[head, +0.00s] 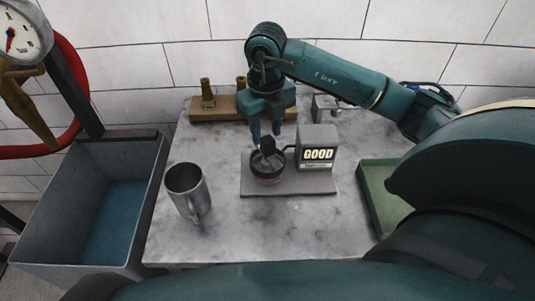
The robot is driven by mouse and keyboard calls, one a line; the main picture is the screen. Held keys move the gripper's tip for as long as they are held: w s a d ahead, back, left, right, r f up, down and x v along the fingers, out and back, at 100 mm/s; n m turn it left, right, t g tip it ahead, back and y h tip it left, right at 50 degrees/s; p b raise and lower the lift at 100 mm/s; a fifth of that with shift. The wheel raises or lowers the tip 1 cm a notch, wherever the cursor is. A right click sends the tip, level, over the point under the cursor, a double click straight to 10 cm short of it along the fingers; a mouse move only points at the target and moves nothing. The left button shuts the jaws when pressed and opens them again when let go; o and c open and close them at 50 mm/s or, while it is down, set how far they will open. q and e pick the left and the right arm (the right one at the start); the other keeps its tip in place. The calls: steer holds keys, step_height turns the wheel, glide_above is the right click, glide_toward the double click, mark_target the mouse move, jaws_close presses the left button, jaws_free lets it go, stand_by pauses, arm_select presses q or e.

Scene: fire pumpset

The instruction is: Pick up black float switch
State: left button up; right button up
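A small black object (268,147), which looks like the float switch, stands over a dark round cup (266,169) on the grey test stand (290,185). A short dark lead or arm seems to join it to the grey box (318,138) reading "GOOD". My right gripper (266,131) points down directly above the black object. Its two blue fingertips are apart, just at or above the object's top; I cannot tell whether they touch it. My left gripper is not in view.
A metal mug (187,190) stands left of the stand on the marble table (230,235). A wooden block with brass fittings (208,97) lies behind. A green tray (376,190) is at right, a grey water tank (50,215) at left. A gauge (20,38) and red hose hang upper left.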

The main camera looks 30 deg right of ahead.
mark_target(267, 151)
steer(key=shift+f, duration=0.7)
steer(key=shift+s+f, duration=0.15)
steer(key=shift+f, duration=0.2)
steer(key=f, duration=0.1)
steer(key=f+p, duration=0.1)
steer(key=f, duration=0.1)
steer(key=shift+s+a+f, duration=0.1)
steer(key=shift+s+f, duration=0.2)
steer(key=shift+f, duration=0.5)
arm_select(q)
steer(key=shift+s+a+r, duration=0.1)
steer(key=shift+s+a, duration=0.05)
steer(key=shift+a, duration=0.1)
arm_select(e)
steer(key=shift+w, duration=0.1)
jaws_close()
steer(key=shift+r, duration=0.1)
